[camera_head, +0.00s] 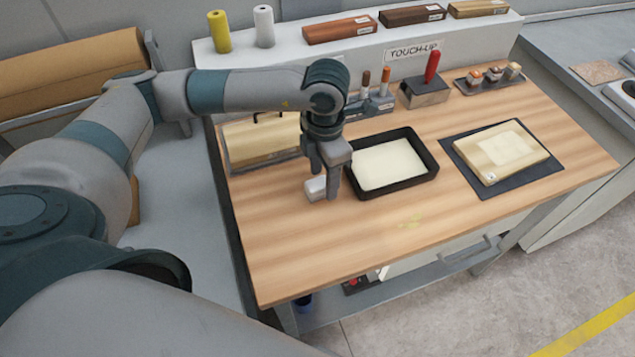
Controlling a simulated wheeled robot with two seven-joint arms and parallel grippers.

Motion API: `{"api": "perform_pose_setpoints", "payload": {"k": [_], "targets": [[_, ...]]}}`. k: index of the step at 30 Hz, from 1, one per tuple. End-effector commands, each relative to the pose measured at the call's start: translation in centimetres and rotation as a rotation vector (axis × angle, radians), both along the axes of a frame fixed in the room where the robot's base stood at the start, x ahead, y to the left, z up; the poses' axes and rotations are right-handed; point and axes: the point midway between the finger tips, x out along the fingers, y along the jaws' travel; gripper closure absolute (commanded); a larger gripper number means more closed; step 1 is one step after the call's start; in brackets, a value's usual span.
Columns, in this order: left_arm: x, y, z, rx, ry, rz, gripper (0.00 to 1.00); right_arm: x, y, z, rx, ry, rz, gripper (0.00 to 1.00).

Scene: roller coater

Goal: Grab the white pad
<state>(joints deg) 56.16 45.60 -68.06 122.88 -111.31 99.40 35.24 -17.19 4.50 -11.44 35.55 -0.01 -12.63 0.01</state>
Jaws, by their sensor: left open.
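A small white pad (315,188) stands on the wooden bench top, left of the black tray (430,172). My left gripper (325,182) points down at the pad and is open. One finger comes down just right of the pad. The other finger is partly hidden behind the pad and the hand, so I cannot tell whether the pad is fully between the fingers or touched by them. My right gripper is not in view.
The tray holds a cream-coloured sheet or liquid. A wooden panel lies on a dark mat (546,175) at the right. A red-handled block (427,92) and small bottles (490,75) stand at the back. The front of the bench is clear.

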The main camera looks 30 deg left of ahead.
Motion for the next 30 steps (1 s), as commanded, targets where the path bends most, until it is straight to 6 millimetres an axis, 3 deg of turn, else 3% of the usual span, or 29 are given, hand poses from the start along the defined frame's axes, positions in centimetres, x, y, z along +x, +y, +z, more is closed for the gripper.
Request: {"api": "perform_pose_setpoints", "payload": {"k": [7, 20, 26, 30], "targets": [[0.0, 0.0, -1.9, -0.001, 0.001, 0.001, 0.5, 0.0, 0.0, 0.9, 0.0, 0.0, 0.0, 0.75], [0.1, 0.0, -2.0, -0.001, -0.001, 0.0, 0.5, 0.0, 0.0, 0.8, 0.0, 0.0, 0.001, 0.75], [0.1, 0.0, -1.9, -0.001, -0.001, 0.001, 0.93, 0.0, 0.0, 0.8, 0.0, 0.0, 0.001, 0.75], [0.1, 0.0, -1.9, -0.001, -0.001, 0.001, 0.94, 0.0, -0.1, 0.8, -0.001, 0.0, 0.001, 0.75]]}}
